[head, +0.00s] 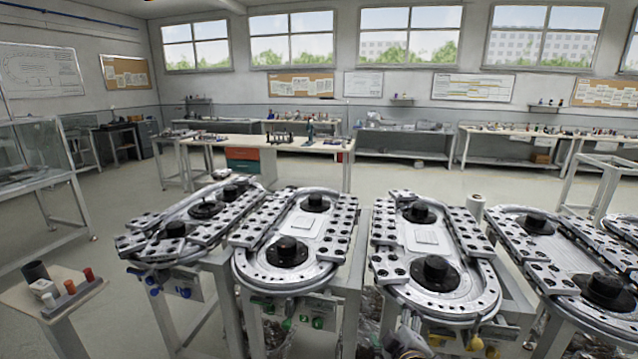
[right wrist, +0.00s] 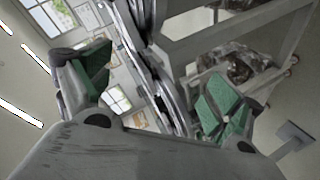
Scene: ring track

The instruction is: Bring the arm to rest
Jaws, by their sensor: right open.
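My right gripper (head: 408,344) shows only in part at the bottom edge of the head view, low in front of the third ring track from the left (head: 480,303). Its fingers are hard to make out there. In the right wrist view my right gripper (right wrist: 157,95) is wide open, its two green-padded fingers far apart. Nothing is held between them. Behind the gap are the edge of a track and its pale stand, seen tilted. My left gripper is in neither view.
Several grey ring tracks with black hubs stand in a row, including the second one (head: 325,232). A small side table (head: 25,302) at lower left bears cylinders and a block. A workbench (head: 330,146) stands behind. Open floor (head: 115,195) lies at the left.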

